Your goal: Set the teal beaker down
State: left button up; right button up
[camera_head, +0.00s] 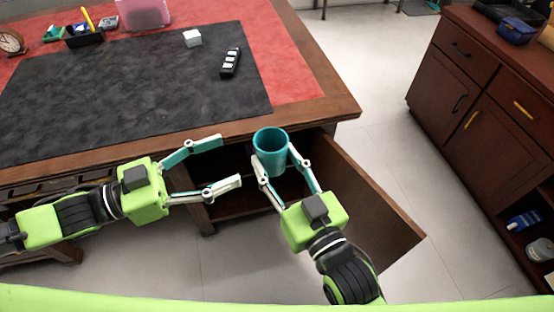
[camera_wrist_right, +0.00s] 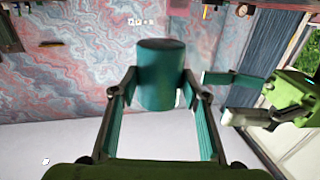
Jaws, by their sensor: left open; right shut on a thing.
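The teal beaker (camera_head: 270,148) is held upright between the fingers of my right gripper (camera_head: 279,165), in front of the desk's front edge. In the right wrist view the beaker (camera_wrist_right: 160,75) sits between the two fingertips of my right gripper (camera_wrist_right: 157,95). My left gripper (camera_head: 231,162) is open and empty, to the left of the beaker. It also shows at the right side of the right wrist view (camera_wrist_right: 215,97). The desk (camera_head: 320,98) has a dark mat and red leather top behind the beaker. What is directly below the beaker is partly hidden by it.
A black mat (camera_head: 130,90) covers much of the desk, mostly bare. On it are a white cube (camera_head: 192,38) and a black strip with white keys (camera_head: 231,62). A clock (camera_head: 11,41), a black tray (camera_head: 84,38) and a pink box (camera_head: 143,14) stand farther back. A wooden cabinet (camera_head: 470,80) stands right.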

pick_arm(q)
jog(key=w+a+f+n+t+y, duration=0.1)
jog(key=w+a+f+y, duration=0.1)
jog(key=w+a+f, duration=0.3)
jog(key=w+a+f+n+t+y, duration=0.2)
jog(key=w+f+y, duration=0.15)
jog(key=f, duration=0.45)
jog(key=w+a+f+n+t+y, duration=0.1)
jog(key=w+a+f, duration=0.3)
jog(key=w+f, duration=0.15)
jog(key=s+a+f+n+y, duration=0.2)
jog(key=a+f+y, duration=0.15)
jog(key=f, duration=0.65)
jog(key=s+a+f+n+y, duration=0.1)
jog(key=s+a+f+y, duration=0.3)
jog(key=f, duration=0.7)
jog(key=s+a+f+n+g+y, duration=0.15)
jog(key=s+f+g, duration=0.45)
jog(key=s+f, duration=1.2)
jog(key=s+d+f+n+g, duration=0.1)
jog(key=s+d+f, duration=0.3)
jog(key=s, duration=0.7)
jog(key=s+d+f+g, duration=0.4)
jog(key=s+f, duration=0.1)
jog(key=s, duration=0.6)
jog(key=shift+f+n, duration=0.25)
jog(key=shift+n, duration=0.1)
